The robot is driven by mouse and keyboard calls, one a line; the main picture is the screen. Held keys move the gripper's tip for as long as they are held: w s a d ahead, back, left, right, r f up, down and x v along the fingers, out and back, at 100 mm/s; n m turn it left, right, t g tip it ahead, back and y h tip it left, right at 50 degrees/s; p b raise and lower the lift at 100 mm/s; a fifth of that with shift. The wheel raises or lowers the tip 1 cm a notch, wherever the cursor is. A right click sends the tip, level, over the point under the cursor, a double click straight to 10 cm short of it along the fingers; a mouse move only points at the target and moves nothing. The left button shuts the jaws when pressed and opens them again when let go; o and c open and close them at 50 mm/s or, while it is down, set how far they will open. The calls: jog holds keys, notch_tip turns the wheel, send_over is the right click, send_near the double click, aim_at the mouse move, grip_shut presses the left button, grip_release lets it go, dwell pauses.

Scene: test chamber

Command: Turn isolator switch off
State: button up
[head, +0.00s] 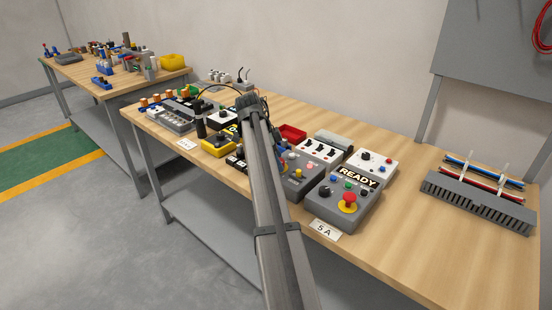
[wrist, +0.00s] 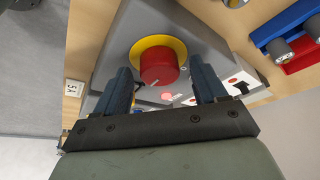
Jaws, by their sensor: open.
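The isolator switch is a round red knob (wrist: 158,64) with a small white mark on its face. It sits on a yellow disc (wrist: 180,45) on a grey panel (wrist: 120,50) in the wrist view. My gripper (wrist: 164,78) is open, with one dark blue finger on the left and one on the right of the knob. The knob shows between and just beyond the fingertips, and I see no contact. A small red light (wrist: 167,95) shows on the panel below the knob. In the head view I cannot pick out this knob for sure.
A white label (wrist: 72,90) is at the bench edge on the left. Blue (wrist: 275,22) and red (wrist: 300,57) parts lie at the right. In the head view a grey READY box (head: 335,207) stands right of my arm, and a wire rack (head: 480,203) is farther right, with bare wood between.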

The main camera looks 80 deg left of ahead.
jog(key=shift+c, duration=0.2)
jog(key=c, duration=1)
jog(key=shift+d+n, duration=0.1)
jog(key=shift+n, duration=0.2)
jog(key=n+y, duration=0.1)
jog(key=n, duration=0.3)
jog(key=shift+d+y, duration=0.15)
jog(key=shift+y, duration=0.25)
jog(key=n+g+y, duration=0.1)
jog(key=n, duration=0.3)
jog(key=shift+w, duration=0.15)
jog(key=n, duration=0.2)
jog(key=n+g+y, duration=0.1)
jog(key=n, duration=0.1)
jog(key=shift+w+d+n+g, duration=0.1)
jog(key=shift+n+g, duration=0.2)
jog(key=shift+n, duration=0.1)
jog(key=n, duration=0.2)
jog(key=n+g, duration=0.1)
jog(key=n, duration=0.1)
jog(key=shift+w+g+y, duration=0.1)
jog(key=shift+g+y, duration=0.2)
jog(key=shift+y, duration=0.1)
jog(key=shift+n, duration=0.4)
